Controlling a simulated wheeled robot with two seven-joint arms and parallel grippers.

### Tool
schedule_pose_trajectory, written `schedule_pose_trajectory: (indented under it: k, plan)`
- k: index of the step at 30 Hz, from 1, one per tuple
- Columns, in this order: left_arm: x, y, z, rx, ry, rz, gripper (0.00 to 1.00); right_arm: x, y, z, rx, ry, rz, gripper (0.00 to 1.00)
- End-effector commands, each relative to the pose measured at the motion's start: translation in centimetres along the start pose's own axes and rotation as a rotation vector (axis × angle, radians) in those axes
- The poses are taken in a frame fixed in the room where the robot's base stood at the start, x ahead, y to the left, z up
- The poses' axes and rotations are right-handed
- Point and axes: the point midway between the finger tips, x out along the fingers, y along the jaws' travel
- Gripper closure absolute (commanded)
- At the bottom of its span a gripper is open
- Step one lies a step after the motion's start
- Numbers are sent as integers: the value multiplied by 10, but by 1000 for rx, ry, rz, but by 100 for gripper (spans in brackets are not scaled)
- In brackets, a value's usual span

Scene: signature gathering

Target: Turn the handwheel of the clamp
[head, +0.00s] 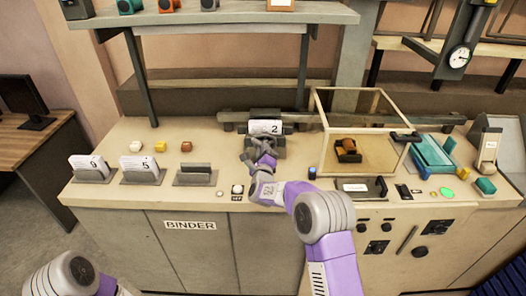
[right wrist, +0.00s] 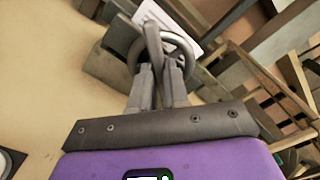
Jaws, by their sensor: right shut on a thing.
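The clamp (head: 283,143) stands at the back middle of the binder bench, with a white card marked 2 (head: 265,127) upright at it. Its dark grey handwheel shows as a ring with a bar across it in the right wrist view (right wrist: 188,48). My right gripper (head: 262,158) reaches the front of the clamp. In the right wrist view its two fingers (right wrist: 157,75) are shut on the handwheel's bar. The fingers hide part of the wheel. In the head view the wheel is mostly hidden by my gripper. My left arm shows only at the bottom left; its gripper is out of view.
Card holders marked 9 (head: 91,174) and 5 (head: 140,177) and an empty holder (head: 195,178) stand to the left. A glass case (head: 375,152) with an orange-brown thing inside stands close to the right. A shelf (head: 230,15) hangs above.

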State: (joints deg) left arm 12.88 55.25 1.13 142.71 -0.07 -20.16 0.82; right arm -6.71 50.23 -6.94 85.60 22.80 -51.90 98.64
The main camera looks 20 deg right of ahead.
Motion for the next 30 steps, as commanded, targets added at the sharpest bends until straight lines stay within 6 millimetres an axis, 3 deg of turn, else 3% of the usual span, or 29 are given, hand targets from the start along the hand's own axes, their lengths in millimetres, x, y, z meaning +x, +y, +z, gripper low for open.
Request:
schedule_pose_trajectory:
  k: [11,21,30]
  plan:
    - [22,-8,-1,0,0,0,57,0,4,-1,-161,-3,-2,100]
    - [49,-18,-2,0,0,0,57,0,6,-2,-471,-2,-2,100]
    - [62,-23,-3,0,0,0,57,0,8,-3,-758,-2,0,100]
